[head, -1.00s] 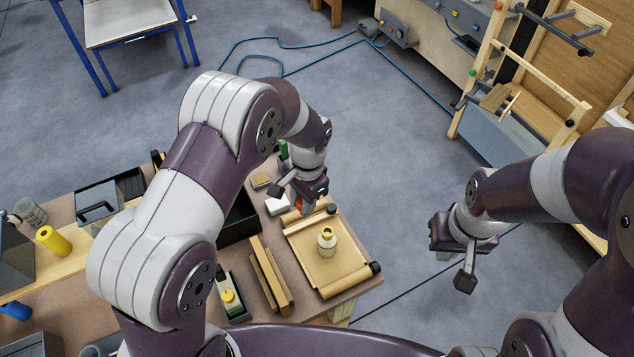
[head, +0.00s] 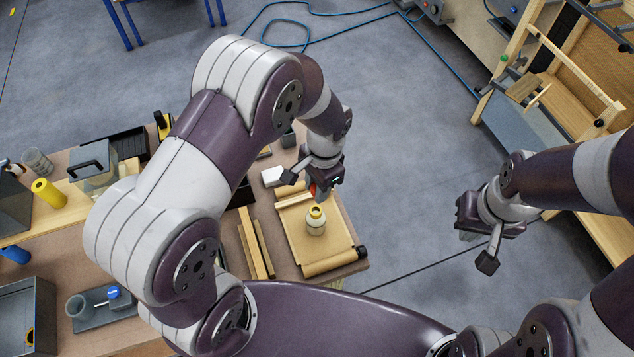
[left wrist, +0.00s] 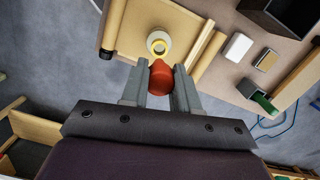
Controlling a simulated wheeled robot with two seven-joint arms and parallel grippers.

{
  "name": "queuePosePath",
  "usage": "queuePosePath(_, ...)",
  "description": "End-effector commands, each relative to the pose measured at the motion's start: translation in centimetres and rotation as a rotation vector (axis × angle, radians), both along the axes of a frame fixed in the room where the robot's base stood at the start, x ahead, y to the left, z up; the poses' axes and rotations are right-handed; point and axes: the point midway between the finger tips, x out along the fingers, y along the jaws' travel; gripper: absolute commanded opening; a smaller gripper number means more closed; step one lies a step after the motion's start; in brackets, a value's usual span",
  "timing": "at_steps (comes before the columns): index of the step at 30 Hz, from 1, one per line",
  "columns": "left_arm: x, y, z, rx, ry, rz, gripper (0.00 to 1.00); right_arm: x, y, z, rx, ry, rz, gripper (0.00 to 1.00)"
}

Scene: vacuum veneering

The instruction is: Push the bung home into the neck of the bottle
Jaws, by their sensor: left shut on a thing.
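The bottle (head: 316,222) is cream-white with a yellow ring at its open neck. It stands upright on a tan board with rolled edges (head: 300,243). In the left wrist view the bottle (left wrist: 159,43) is just beyond my fingertips. My left gripper (head: 316,191) is shut on the red-orange bung (left wrist: 161,77), held between its two grey fingers. The bung is apart from the bottle neck in the picture; its height over the neck is hard to judge. My right gripper (head: 477,240) hangs over the floor to the right of the table, with its jaws apart and nothing visible between them.
Wooden strips (head: 256,245) lie left of the board, and a white block (head: 272,176) lies behind it. A yellow cylinder (head: 48,193) and a blue-capped item (head: 113,292) are further left.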

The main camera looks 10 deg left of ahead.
Motion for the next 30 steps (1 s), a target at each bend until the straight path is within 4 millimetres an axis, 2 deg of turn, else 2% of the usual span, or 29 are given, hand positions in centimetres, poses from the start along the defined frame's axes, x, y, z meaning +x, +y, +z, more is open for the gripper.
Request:
queuePosePath(1, 0.0, 0.0, -1.1, 0.001, 0.001, 0.000, 0.02, 0.0, 0.0, -0.9, 0.000, 0.000, 0.000, 0.00)
queuePosePath(3, 0.0, 0.0, -2.0, 0.000, 0.001, 0.000, 0.02, 0.0, 0.0, -1.5, 0.000, 0.000, 0.000, 0.00)
queuePosePath(10, 0.0, 0.0, -4.2, 0.000, 0.000, 0.000, 0.02, 0.0, 0.0, -2.9, 0.000, 0.000, 0.000, 0.00)
queuePosePath(30, 0.0, -0.1, -4.1, 0.000, 0.001, 0.003, 0.02, 0.0, 0.0, -2.5, 0.000, 0.000, 0.000, 0.00)
